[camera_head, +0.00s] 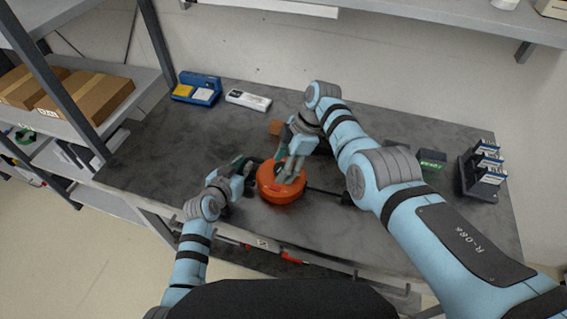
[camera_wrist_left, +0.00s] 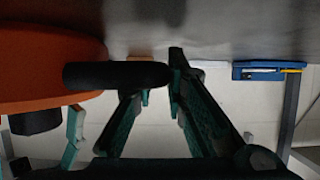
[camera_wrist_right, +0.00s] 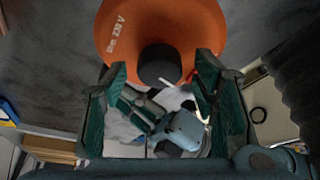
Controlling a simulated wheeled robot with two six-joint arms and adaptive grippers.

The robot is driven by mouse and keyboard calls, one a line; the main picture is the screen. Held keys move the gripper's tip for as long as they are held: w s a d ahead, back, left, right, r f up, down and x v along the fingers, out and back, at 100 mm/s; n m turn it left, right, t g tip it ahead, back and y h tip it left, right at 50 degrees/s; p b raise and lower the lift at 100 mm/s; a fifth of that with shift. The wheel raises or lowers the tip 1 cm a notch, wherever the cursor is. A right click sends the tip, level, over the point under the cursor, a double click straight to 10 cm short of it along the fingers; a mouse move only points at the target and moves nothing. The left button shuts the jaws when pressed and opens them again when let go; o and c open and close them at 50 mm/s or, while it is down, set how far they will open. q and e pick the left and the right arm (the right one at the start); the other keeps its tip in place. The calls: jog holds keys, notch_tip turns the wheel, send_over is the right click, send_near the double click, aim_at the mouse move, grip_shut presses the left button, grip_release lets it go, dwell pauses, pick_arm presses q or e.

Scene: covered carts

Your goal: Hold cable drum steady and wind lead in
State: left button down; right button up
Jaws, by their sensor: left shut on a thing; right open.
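The orange cable drum (camera_head: 281,190) lies on the dark worktop (camera_head: 200,140), near its front edge; it also shows in the left wrist view (camera_wrist_left: 45,60) and the right wrist view (camera_wrist_right: 160,25). A black lead (camera_head: 325,192) runs from it to the right and ends in a dark plug. My left gripper (camera_head: 247,165) is at the drum's left side, shut on its black handle (camera_wrist_left: 118,75). My right gripper (camera_head: 290,172) is above the drum, pointing down and open. The drum's black knob (camera_wrist_right: 160,66) shows between its fingers, but contact is not visible.
At the back stand a blue tray (camera_head: 197,90) and a white box (camera_head: 248,100). A brown block (camera_head: 275,128) is behind my right gripper. A green-and-black box (camera_head: 432,160) and a dark rack (camera_head: 484,172) stand right. Shelving with cardboard boxes (camera_head: 88,100) is left.

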jog(key=c, duration=1.2)
jog(key=shift+o, duration=0.2)
jog(key=shift+m, duration=0.3)
jog(key=m+t, duration=0.1)
jog(key=m, duration=0.2)
jog(key=shift+s+m+t, duration=0.15)
jog(key=shift+m+t, duration=0.85)
jog(key=shift+m, duration=1)
jog(key=o, duration=1.2)
jog(key=shift+c, duration=0.2)
